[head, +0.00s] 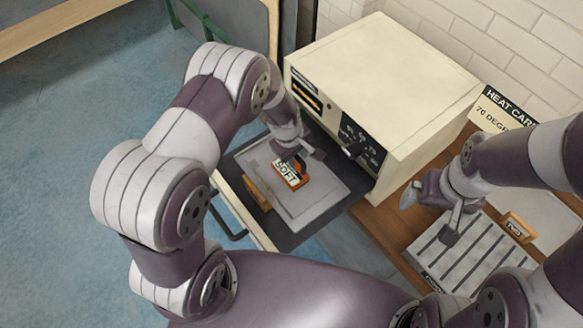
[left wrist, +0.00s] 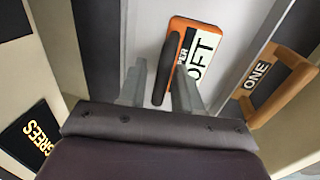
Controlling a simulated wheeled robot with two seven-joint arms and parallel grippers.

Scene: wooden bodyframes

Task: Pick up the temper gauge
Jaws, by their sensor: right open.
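The temper gauge (head: 291,172) is an orange block with a white lettered label and a dark handle. It lies on a grey tray (head: 322,200) on the lowered door of the cream oven. In the left wrist view the gauge (left wrist: 205,45) shows its handle between the fingers of my left gripper (left wrist: 160,90). These fingers are apart, with a gap beside the handle; contact with the right finger is unclear. In the head view my left gripper (head: 298,156) is over the gauge and partly hides it. My right gripper (head: 430,214) is open and empty, above a slatted rack.
The cream oven (head: 390,80) stands right behind the tray. The tray has a wooden handle marked ONE (left wrist: 275,82). The slatted rack (head: 470,260) and another wooden handle (head: 518,228) are on the wooden bench at right. A heat card (head: 500,108) stands behind them.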

